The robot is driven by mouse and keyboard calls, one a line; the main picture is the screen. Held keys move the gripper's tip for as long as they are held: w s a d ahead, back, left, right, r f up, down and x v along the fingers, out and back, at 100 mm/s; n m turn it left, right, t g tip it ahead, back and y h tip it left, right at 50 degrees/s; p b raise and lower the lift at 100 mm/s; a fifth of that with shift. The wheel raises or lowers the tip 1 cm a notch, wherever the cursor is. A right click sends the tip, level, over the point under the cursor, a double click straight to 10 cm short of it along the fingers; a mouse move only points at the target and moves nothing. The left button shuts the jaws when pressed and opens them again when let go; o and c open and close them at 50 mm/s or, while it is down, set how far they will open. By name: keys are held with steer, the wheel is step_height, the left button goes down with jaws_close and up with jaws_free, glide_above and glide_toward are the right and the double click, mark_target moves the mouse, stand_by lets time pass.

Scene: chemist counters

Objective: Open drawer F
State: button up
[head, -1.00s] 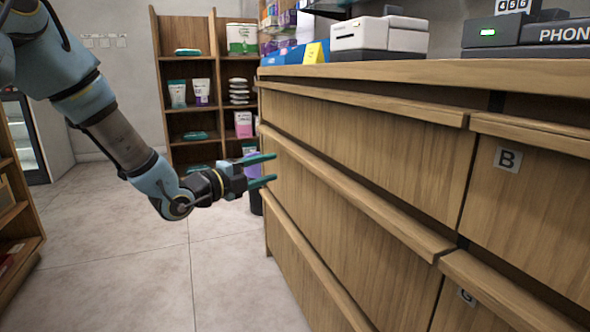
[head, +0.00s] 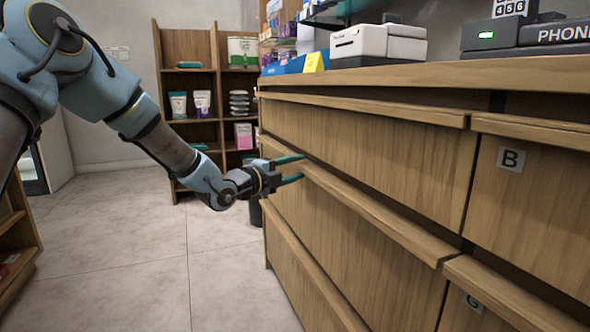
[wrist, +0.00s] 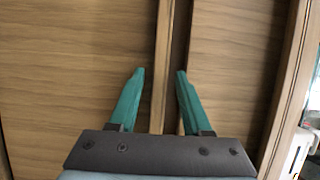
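The wooden counter has stacked drawers with long lip handles. No label F is readable; the labels B (head: 511,159) and G (head: 473,303) show on the right column. Left of the G drawer is an unlabelled middle-row drawer front (head: 370,245) with a lip (head: 380,212) along its top. My gripper (head: 302,167) is open and empty at the far left end of this lip. In the wrist view, its two teal fingers (wrist: 160,71) stand apart, on either side of a lip (wrist: 163,45) and dark gap. I cannot tell whether they touch it. The drawers look closed.
The countertop (head: 430,76) carries a white printer (head: 362,42) and a phone unit. A shelf (head: 187,45) with bottles and boxes stands at the back. Another shelf edge is at the far left. The floor (head: 140,250) beside the counter is clear.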

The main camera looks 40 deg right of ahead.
jaws_close()
stand_by(1.2)
